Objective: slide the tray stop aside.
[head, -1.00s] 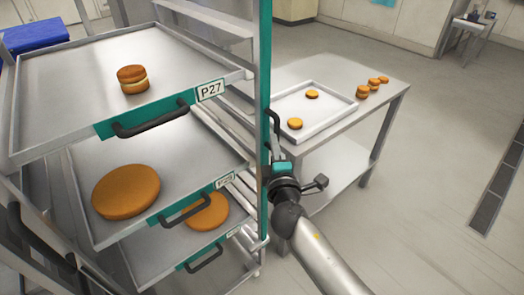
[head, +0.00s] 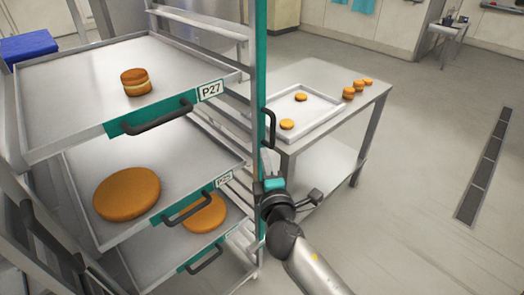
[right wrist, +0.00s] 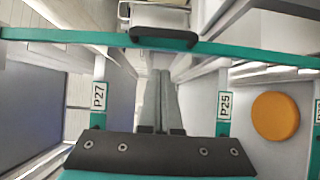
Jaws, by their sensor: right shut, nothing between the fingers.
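The tray stop is a teal upright bar (head: 261,60) with a black handle (head: 270,128) along the front corner of the tray rack. In the right wrist view the teal bar (right wrist: 260,49) crosses the top, with its black handle (right wrist: 165,38) in the middle. My right gripper (head: 262,187) is beside the bar, below the handle. In the right wrist view its fingers (right wrist: 160,76) are together and empty, pointing towards the handle; a gap to it seems to remain. The fingertips are hard to make out in the head view. My left gripper is not in view.
The rack holds a top tray (head: 60,100) with a filled round (head: 136,82), and lower trays with large rounds (head: 127,194). A metal table (head: 325,75) with a white tray (head: 325,120) and small rounds stands just behind the bar. Floor at right is clear.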

